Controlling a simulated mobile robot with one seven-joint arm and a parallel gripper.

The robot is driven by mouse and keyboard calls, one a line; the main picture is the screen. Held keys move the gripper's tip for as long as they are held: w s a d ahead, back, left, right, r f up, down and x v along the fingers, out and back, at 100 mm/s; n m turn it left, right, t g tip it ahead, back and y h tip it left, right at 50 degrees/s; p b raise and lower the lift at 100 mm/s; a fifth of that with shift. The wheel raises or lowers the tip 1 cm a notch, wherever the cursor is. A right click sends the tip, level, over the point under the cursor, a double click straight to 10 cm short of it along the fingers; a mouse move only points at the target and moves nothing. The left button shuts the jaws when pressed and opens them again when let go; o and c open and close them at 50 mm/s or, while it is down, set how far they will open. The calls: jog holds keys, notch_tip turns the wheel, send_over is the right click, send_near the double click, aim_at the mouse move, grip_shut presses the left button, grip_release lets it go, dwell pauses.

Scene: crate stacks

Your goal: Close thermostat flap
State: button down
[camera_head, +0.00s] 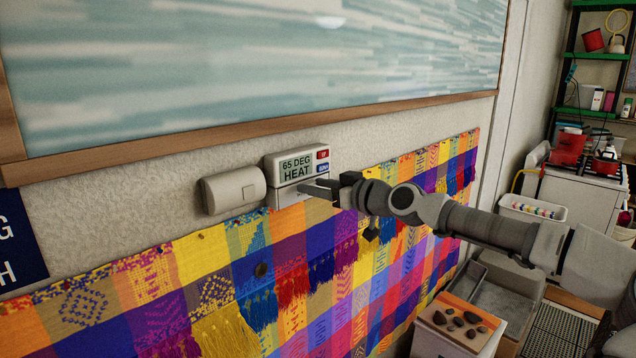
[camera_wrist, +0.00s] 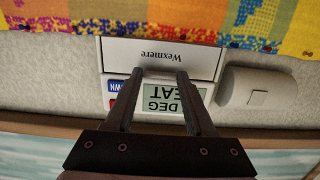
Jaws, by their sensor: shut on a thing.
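The thermostat (camera_head: 271,164) is a white wall box with a display reading "65 DEG HEAT" and red and blue buttons at its right. Its white flap (camera_head: 284,196) is below the display, away from it, partly hidden by my gripper (camera_head: 318,187). In the wrist view, upside down, the flap (camera_wrist: 158,57) bears the word "Wexmere". My gripper (camera_wrist: 164,74) has its two fingertips at the flap's edge beside the display and is shut on the flap. The fingers cover part of the display. The exact flap angle is hard to tell.
A blank white wall box (camera_head: 233,190) sits just left of the thermostat. A framed picture (camera_head: 250,70) hangs above, and a colourful woven cloth (camera_head: 330,250) hangs directly below. Shelves (camera_head: 597,55) and a white cabinet (camera_head: 590,190) stand at the right.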

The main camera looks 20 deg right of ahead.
jog(key=shift+c, duration=1.2)
grip_release()
jog(key=b+v, duration=0.2)
jog(key=v, duration=1.5)
jog(key=shift+s+b, duration=0.15)
jog(key=shift+b, duration=0.2)
